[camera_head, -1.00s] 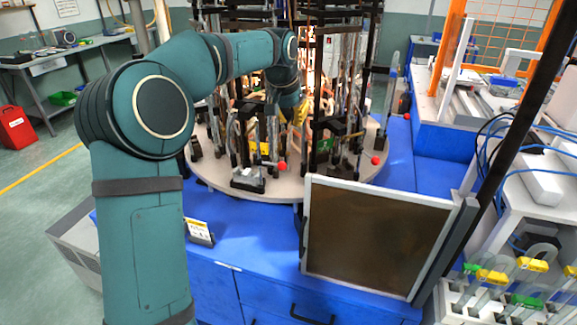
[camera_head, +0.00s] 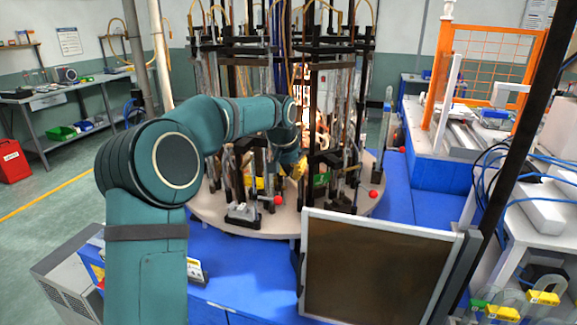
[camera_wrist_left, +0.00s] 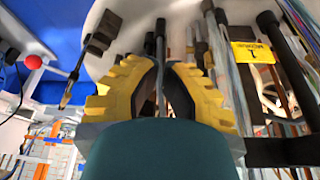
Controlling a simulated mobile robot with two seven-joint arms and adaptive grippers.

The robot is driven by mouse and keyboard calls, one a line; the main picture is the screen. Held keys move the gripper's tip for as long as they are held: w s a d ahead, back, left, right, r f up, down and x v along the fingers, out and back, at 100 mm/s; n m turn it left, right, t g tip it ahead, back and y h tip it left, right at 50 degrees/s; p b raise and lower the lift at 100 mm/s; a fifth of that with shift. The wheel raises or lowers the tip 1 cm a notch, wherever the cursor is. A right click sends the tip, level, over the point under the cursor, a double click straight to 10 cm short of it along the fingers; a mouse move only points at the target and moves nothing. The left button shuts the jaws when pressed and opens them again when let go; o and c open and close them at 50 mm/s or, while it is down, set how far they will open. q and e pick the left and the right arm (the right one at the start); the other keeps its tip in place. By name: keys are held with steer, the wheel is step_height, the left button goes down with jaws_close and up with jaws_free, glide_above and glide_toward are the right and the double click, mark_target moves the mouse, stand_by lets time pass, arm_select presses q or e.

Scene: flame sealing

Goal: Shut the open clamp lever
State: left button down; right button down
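A clamp (camera_head: 242,212) with a red-knobbed lever (camera_head: 277,200) sits at the front rim of the round table. Another red knob (camera_head: 374,194) is at the table's right rim. I cannot tell which lever is open. In the left wrist view a red knob (camera_wrist_left: 33,62) is at upper left, near a dark metal clamp part (camera_wrist_left: 72,85). My left gripper (camera_wrist_left: 161,62), with yellow and black fingers, is among the upright rods, its tips close together. A thin rod shows in line with the gap; whether it is gripped is unclear. In the head view the arm hides the fingers. My right gripper is out of view.
The round table (camera_head: 215,210) carries many upright rods and glass tubes close around my left gripper. A framed dark panel (camera_head: 370,268) stands in front. A yellow number tag (camera_wrist_left: 253,53) is right of the fingers.

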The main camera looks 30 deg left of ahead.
mark_target(264, 198)
arm_select(q)
steer(key=f, duration=0.1)
steer(key=s+f+b, duration=0.1)
steer(key=f, duration=0.1)
steer(key=s+f+b, duration=0.1)
steer(key=shift+s+f, duration=0.25)
steer(key=shift+f, duration=0.05)
steer(key=shift+s+d, duration=0.1)
stand_by(0.4)
steer(key=shift+s+d+m, duration=0.1)
steer(key=shift+s+m, duration=0.05)
steer(key=shift+m, duration=0.15)
